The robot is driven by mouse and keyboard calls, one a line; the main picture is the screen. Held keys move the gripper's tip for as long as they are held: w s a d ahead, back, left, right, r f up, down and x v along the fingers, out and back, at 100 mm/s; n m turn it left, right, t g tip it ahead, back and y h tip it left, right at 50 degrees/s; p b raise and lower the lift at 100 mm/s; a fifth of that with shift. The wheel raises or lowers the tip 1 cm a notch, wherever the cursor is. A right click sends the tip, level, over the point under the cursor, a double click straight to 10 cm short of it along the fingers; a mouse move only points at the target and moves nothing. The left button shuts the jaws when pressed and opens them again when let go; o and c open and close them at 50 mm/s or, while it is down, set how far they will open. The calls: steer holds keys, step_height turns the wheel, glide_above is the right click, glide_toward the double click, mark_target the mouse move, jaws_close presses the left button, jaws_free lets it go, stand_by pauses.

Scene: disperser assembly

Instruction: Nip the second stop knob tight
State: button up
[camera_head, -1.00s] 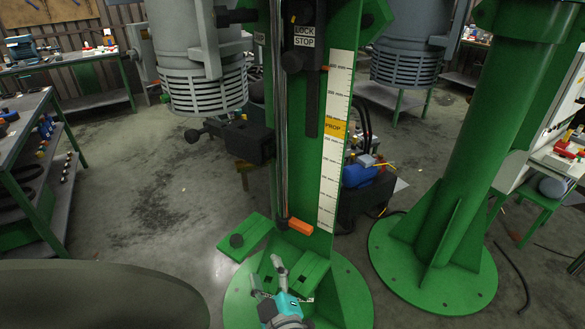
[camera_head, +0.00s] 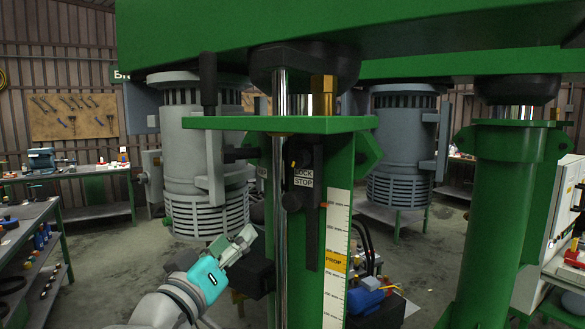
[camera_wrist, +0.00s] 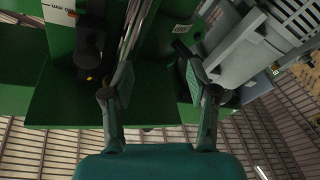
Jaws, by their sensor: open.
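A black stop block (camera_head: 305,165) with a LOCK STOP label sits on the green column, beside the bright vertical rod (camera_head: 280,230). A round dark knob (camera_head: 292,202) shows at its lower left. Another black block (camera_head: 256,272) sits lower, left of the rod, partly hidden by my gripper; its knob cannot be made out. I cannot tell which knob is the second. My gripper (camera_head: 236,243) is open and empty, left of the rod and below the labelled block. In the wrist view its two fingers (camera_wrist: 158,82) stand apart, with the green plate beyond them.
A green plate (camera_head: 290,124) juts out above the blocks. A grey motor housing (camera_head: 208,150) stands close behind on the left. A scale strip (camera_head: 337,240) with an orange PROP mark runs down the column. A bench (camera_head: 25,225) stands far left.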

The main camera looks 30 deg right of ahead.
mark_target(295, 158)
steer(key=s+r+m+g+h, duration=0.1)
steer(key=s+r+m+g, duration=0.25)
steer(key=r, duration=0.35)
steer(key=s+r+m+g, duration=0.2)
steer(key=s+r+m, duration=0.15)
steer(key=r, duration=0.35)
steer(key=shift+n, duration=0.3)
steer(key=x, duration=1.1)
steer(key=shift+s+d, duration=0.2)
steer(key=shift+d, duration=0.05)
jaws_close()
